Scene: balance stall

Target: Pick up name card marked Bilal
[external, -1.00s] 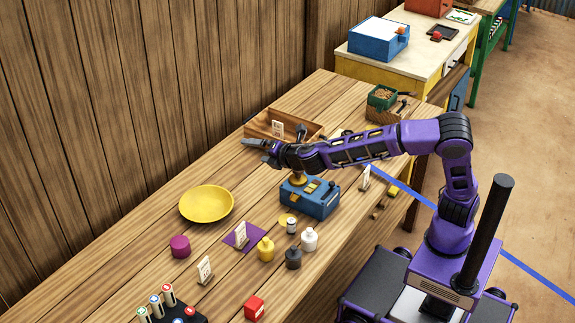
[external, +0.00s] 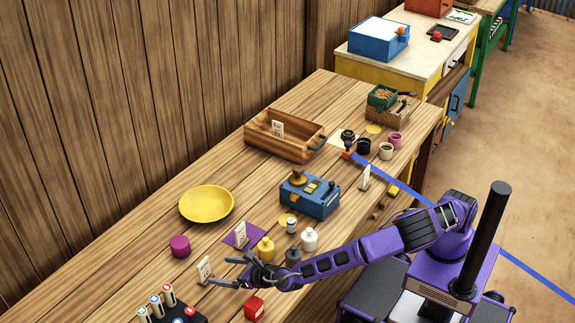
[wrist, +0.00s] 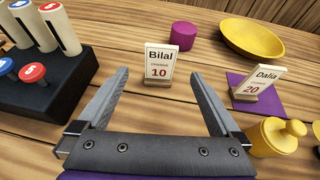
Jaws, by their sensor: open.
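The name card marked Bilal (wrist: 159,63) stands upright on the wooden table in the wrist view, with "10" in red below the name. In the external view it is the white card (external: 204,269) near the table's front left. My gripper (wrist: 160,85) is open and empty, its two fingers spread with the card ahead and between them in the picture. In the external view my gripper (external: 228,271) is low over the table, just right of the card. I cannot tell whether a finger touches it.
A card marked Dalia (wrist: 260,82) stands on a purple mat (wrist: 262,108) to the right, near a yellow bottle (wrist: 276,137). A black rack (wrist: 52,88) with pegs is on the left. A purple cylinder (wrist: 183,36) and yellow bowl (wrist: 252,38) stand behind. A red box (external: 254,308) is close to my gripper.

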